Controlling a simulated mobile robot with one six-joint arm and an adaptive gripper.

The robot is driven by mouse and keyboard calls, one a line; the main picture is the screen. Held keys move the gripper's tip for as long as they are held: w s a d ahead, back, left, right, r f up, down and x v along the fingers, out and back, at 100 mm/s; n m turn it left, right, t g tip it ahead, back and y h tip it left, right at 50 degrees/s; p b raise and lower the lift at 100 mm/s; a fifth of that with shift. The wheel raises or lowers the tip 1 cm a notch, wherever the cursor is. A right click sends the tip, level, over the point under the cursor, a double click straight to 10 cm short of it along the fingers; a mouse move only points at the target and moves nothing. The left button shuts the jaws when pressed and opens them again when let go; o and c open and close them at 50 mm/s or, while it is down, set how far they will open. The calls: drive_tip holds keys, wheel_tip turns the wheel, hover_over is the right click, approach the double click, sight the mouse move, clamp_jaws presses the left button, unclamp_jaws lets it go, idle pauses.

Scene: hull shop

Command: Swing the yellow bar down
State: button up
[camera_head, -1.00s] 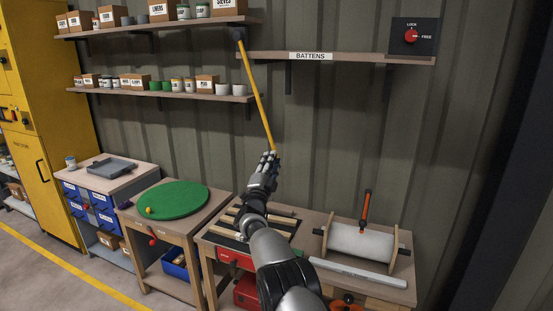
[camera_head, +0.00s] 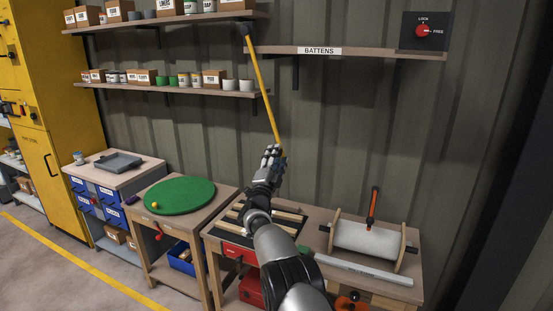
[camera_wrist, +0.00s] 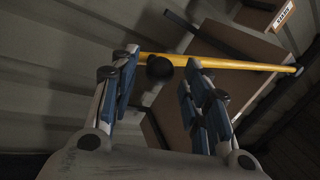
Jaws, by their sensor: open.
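The yellow bar (camera_head: 264,90) hangs from a dark pivot (camera_head: 248,29) at the right end of the upper shelf, slanting down and to the right along the wall. Its lower end reaches the fingers of my gripper (camera_head: 272,152). In the wrist view the yellow bar (camera_wrist: 235,64) runs across the picture beyond the fingers, with a dark round knob (camera_wrist: 158,67) near its left end. My gripper (camera_wrist: 163,85) is open, and the knob shows between its two fingers. I cannot tell whether a finger touches the bar.
The batten shelf (camera_head: 380,53) is right of the bar, with a lock/free switch (camera_head: 423,31) above its right end. Below stand a bench with a white roller (camera_head: 366,240) and a table with a green disc (camera_head: 180,196). The wall between shelves and benches is clear.

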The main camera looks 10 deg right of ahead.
drive_tip(key=shift+f, duration=0.1)
drive_tip(key=v, duration=1.2)
wheel_tip(320, 180, up, 9)
drive_tip(key=s+a+n+g+y, duration=0.1)
drive_tip(key=a+n+y, duration=0.1)
drive_tip(key=n+y, duration=0.4)
drive_tip(key=s+r+n+g+y, duration=0.35)
drive_tip(key=s+n+y, duration=0.2)
drive_tip(key=s, duration=0.85)
drive_tip(key=s+d+f+n+g, duration=0.1)
drive_tip(key=s+f+n+g, duration=0.1)
drive_tip(key=s, duration=1.1)
drive_tip(key=s+d+f+n+g+h, duration=0.1)
drive_tip(key=s+f+n+g, duration=0.2)
drive_tip(key=s, duration=1.1)
drive_tip(key=s+d+f+n+g, duration=0.2)
drive_tip(key=s+f+g, duration=0.3)
drive_tip(key=s, duration=0.9)
wheel_tip(320, 180, down, 3)
drive_tip(key=shift+s+r+n+g, duration=0.25)
drive_tip(key=shift+n+g, duration=0.1)
drive_tip(key=shift+n, duration=0.2)
